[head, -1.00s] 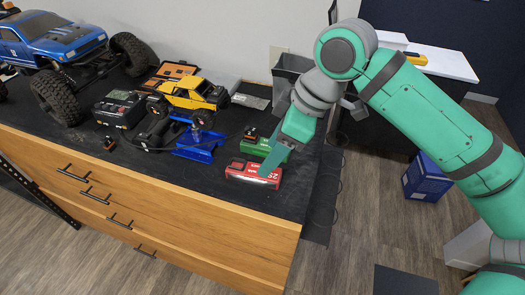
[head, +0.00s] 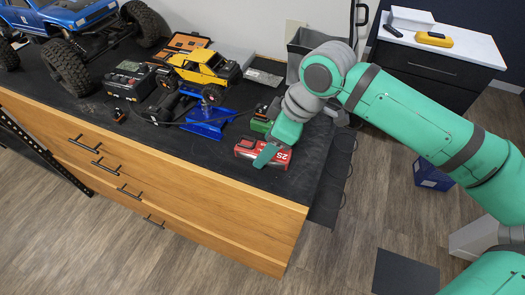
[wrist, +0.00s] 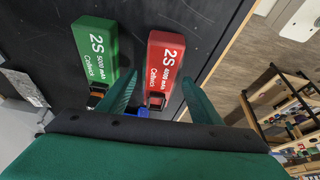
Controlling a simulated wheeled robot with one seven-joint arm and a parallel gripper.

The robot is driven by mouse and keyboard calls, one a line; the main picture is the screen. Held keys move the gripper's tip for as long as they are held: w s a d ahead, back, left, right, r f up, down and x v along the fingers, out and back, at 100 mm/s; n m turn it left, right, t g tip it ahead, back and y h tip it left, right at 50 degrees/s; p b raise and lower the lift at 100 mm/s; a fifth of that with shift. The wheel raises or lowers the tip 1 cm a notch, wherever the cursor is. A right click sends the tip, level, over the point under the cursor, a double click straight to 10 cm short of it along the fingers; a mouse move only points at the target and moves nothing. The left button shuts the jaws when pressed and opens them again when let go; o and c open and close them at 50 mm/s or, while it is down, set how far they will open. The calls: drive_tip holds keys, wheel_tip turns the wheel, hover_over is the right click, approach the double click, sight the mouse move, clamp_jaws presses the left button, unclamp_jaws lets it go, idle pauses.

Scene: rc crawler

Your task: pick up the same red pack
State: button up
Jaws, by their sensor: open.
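The red pack (head: 245,148) lies flat near the front right edge of the black worktop; it also shows in the wrist view (wrist: 165,55), marked 2S. My gripper (head: 267,152) is open and empty. In the head view one finger crosses in front of the middle of the red pack. In the wrist view the two fingers (wrist: 158,80) appear on either side of the pack's near end, with no clear contact. The exact height of the fingertips is hard to tell. A green pack (head: 260,125) lies beside the red one, also seen in the wrist view (wrist: 96,45), outside the left finger.
A blue stand (head: 206,122) and a yellow crawler (head: 203,70) are left of the packs. A black charger (head: 130,80) and a blue truck (head: 75,15) stand farther left. A grey bin (head: 305,42) is behind my gripper. The worktop front strip (head: 190,160) is bare.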

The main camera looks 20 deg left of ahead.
drive_tip(key=shift+x, duration=0.75)
drive_tip(key=shift+c, duration=0.7)
drive_tip(key=c, duration=1.3)
drive_tip(key=shift+o, duration=0.2)
drive_tip(key=shift+r, duration=0.1)
